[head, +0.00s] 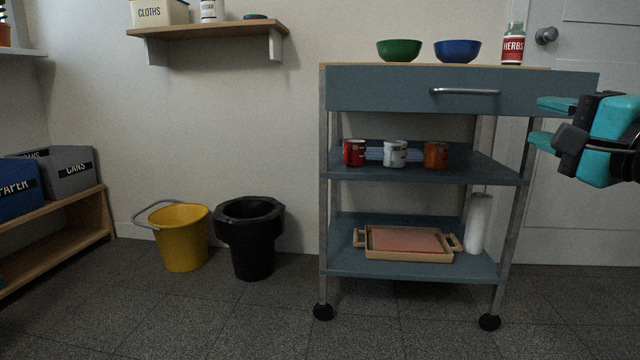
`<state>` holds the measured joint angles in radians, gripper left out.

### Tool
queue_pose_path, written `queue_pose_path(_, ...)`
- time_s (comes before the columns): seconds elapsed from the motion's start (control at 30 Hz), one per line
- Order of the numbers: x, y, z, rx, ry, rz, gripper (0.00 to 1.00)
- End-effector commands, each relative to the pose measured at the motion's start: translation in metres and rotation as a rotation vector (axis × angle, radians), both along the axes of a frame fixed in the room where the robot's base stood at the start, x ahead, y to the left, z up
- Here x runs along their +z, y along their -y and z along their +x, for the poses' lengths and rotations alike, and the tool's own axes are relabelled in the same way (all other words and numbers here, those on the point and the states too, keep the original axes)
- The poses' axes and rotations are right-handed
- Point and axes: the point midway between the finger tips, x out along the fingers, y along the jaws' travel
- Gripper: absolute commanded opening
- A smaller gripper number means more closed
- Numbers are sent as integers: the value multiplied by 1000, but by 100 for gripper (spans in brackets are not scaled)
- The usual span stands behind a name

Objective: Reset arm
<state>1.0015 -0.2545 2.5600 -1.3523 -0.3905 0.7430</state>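My gripper (552,124) is at the right edge of the head view, in teal and black. Its two teal fingers point left and stand apart, with a gap between them and nothing visible in it. It appears in front of the right end of the blue-grey cart (380,90), below the tabletop level. The rest of my arm runs out of the picture on the right.
The cart bears a green bowl (399,50), a blue bowl (457,50), a herbs jar (512,45), several mugs and a wooden tray (415,256). A yellow bucket (182,238) and black bin (250,240) stand left. The front floor is clear.

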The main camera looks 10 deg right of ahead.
Motion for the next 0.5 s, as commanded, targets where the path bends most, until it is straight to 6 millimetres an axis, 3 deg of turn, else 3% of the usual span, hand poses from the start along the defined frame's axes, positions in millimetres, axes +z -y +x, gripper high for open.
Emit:
queue_pose_path(0.13, 3, -56, 9, 183, -136, -175, 38)
queue_pose_path(0.23, -5, -109, 3, 382, -262, -383, 38)
queue_pose_path(0.4, -23, -179, -37, 750, -423, -770, 38)
queue_pose_path(0.5, -30, -199, -66, 931, -476, -960, 38)
